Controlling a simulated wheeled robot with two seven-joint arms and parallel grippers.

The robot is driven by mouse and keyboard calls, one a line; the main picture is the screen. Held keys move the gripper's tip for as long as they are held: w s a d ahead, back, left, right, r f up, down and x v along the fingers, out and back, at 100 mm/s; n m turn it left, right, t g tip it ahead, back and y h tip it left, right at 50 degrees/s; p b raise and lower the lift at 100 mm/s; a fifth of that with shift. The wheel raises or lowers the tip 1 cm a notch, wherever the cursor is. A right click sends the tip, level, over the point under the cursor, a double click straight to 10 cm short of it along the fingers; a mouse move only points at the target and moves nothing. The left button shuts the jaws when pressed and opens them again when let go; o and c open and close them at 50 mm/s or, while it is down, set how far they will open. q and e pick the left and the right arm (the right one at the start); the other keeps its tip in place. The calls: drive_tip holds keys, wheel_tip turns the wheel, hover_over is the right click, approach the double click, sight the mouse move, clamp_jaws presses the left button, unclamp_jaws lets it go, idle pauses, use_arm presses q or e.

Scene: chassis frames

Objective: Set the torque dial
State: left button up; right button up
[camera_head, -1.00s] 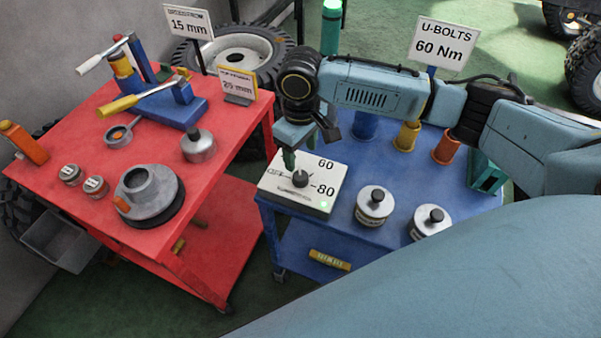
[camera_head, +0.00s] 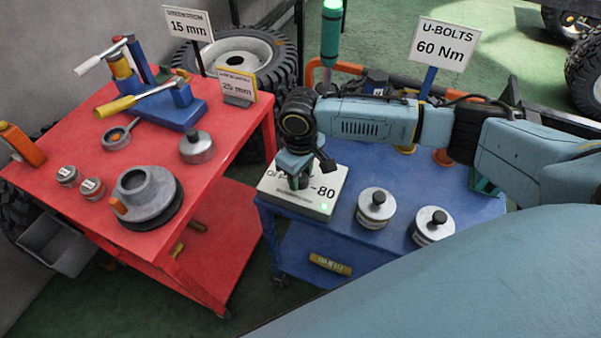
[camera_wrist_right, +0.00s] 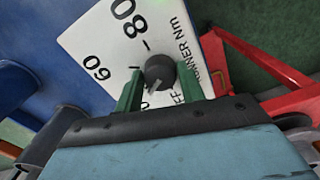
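The torque dial is a dark round knob (camera_wrist_right: 160,70) on a white box (camera_head: 325,186) at the front left corner of the blue cart. In the right wrist view its plate reads 60, 80 and partly covered letters. The knob's pale mark points down-left, towards the side my gripper covers. My right gripper (camera_wrist_right: 160,88) is open, with its green fingers apart on either side of the knob. I cannot tell whether they touch it. In the head view the right gripper (camera_head: 299,180) hides the knob. A sign (camera_head: 445,46) reads U-BOLTS 60 Nm. My left gripper is not in view.
Two lidded metal pots (camera_head: 374,208) (camera_head: 432,227) stand right of the box on the blue cart. A red cart (camera_head: 225,160) with tools and metal parts is on the left. A green light (camera_head: 331,35) stands behind the box.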

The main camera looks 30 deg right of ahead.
drive_tip(key=c, duration=0.5)
drive_tip(key=shift+r+n+p, duration=0.15)
drive_tip(key=shift+n+p, duration=0.45)
drive_tip(key=shift+p, duration=0.25)
drive_tip(key=n+p, duration=0.6)
drive_tip(key=n, duration=0.1)
drive_tip(key=shift+n+p, duration=0.8)
drive_tip(key=shift+n, duration=1.1)
drive_tip(key=o, duration=1)
